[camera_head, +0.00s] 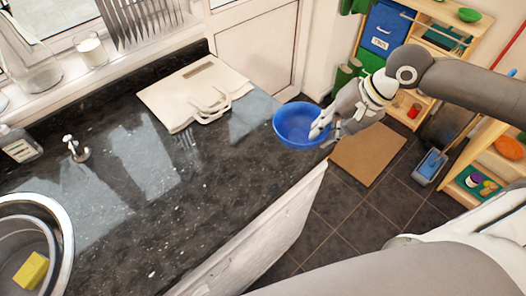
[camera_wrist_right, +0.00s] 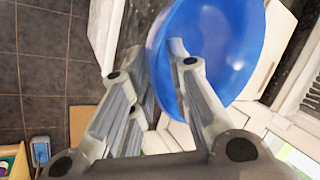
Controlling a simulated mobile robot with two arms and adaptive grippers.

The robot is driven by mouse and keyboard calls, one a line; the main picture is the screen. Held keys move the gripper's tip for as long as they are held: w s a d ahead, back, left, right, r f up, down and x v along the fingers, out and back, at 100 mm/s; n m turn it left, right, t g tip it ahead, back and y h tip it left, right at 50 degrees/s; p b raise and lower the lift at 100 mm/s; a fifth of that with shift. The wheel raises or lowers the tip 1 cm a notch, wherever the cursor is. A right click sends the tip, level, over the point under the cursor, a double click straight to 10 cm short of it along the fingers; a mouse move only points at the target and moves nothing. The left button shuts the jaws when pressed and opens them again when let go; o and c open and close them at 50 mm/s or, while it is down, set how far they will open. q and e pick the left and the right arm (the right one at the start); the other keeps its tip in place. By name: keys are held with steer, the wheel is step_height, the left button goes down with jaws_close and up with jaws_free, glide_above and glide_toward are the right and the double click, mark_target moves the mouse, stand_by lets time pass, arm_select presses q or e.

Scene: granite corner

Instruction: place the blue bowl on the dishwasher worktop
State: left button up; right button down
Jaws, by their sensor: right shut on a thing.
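The blue bowl (camera_head: 295,122) is at the far right end of the dark speckled worktop (camera_head: 225,195) in the head view. My right gripper (camera_head: 322,128) is shut on the bowl's right rim. In the right wrist view the bowl (camera_wrist_right: 228,50) is tilted in the picture, with the fingers of the gripper (camera_wrist_right: 157,62) on either side of its wall. The bowl looks empty where its inside shows. I cannot tell how high it is above the worktop or whether it touches it. My left gripper is not in view.
A folded cream bag (camera_head: 190,92) lies on the worktop near the back. A sink (camera_head: 60,225) with a yellow sponge (camera_head: 32,271) is at the left. The worktop's middle and front are clear. A brown mat (camera_head: 368,153) and wooden shelves (camera_head: 455,30) are beyond the right end.

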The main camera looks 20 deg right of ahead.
mark_target(287, 135)
steer(key=shift+w+a+f, duration=0.15)
steer(key=shift+w+a, duration=0.25)
steer(key=shift+a, duration=0.2)
steer(key=shift+w+a, duration=0.2)
steer(key=shift+a, duration=0.05)
steer(key=w+a, duration=0.1)
steer(key=w+a+f+p, duration=0.1)
steer(key=a, duration=0.1)
steer(key=w+a+f+p, duration=0.1)
steer(key=shift+a+f, duration=0.15)
steer(key=shift+a, duration=0.15)
steer(key=w+a+f, duration=0.1)
steer(key=a+f, duration=0.1)
steer(key=f, duration=0.1)
steer(key=w+a+f+p, duration=0.1)
steer(key=f, duration=0.1)
steer(key=shift+w+a, duration=0.3)
steer(key=shift+w, duration=0.05)
steer(key=shift+w+a+f, duration=0.25)
steer(key=shift+a+f, duration=0.05)
steer(key=shift+f, duration=0.2)
steer(key=f, duration=0.2)
steer(key=f+p, duration=0.1)
steer(key=shift+w+a+f+p, duration=0.1)
steer(key=shift+a+f+p, duration=0.1)
steer(key=shift+f+p, duration=0.15)
